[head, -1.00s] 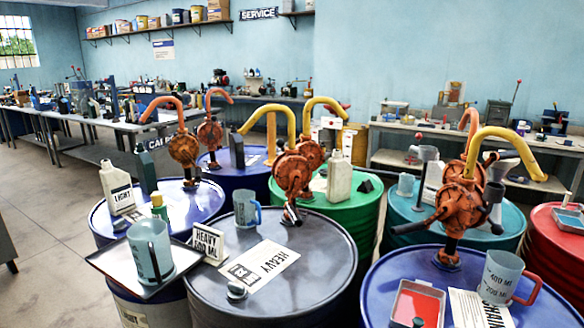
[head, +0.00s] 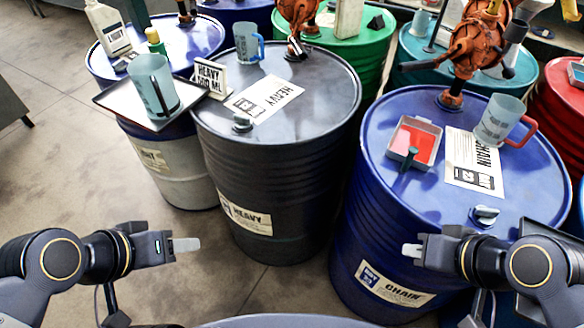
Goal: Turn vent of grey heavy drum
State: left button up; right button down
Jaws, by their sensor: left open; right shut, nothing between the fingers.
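The grey heavy drum (head: 285,165) stands left of centre, with a "HEAVY" label on its side and a "HEAVY" sheet (head: 263,98) on its lid. Its vent (head: 242,123) is a small grey cap near the front edge of the lid. My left gripper (head: 187,244) is open and empty, in front of the drum, low and to the left of it in the picture, apart from the vent. My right gripper (head: 411,250) is shut and empty, in front of the blue chain drum (head: 400,215).
The grey drum's lid also bears a blue-handled jug (head: 246,47), a "HEAVY 500 ML" sign (head: 210,78) and an orange pump (head: 299,22). A tray (head: 117,100) with a jug (head: 153,84) juts at the lid's left. The chain drum has its own vent (head: 485,214).

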aim_at(246, 122)
jog(key=i+j+u, duration=0.2)
jog(key=i+u, duration=0.6)
jog(key=i, duration=0.05)
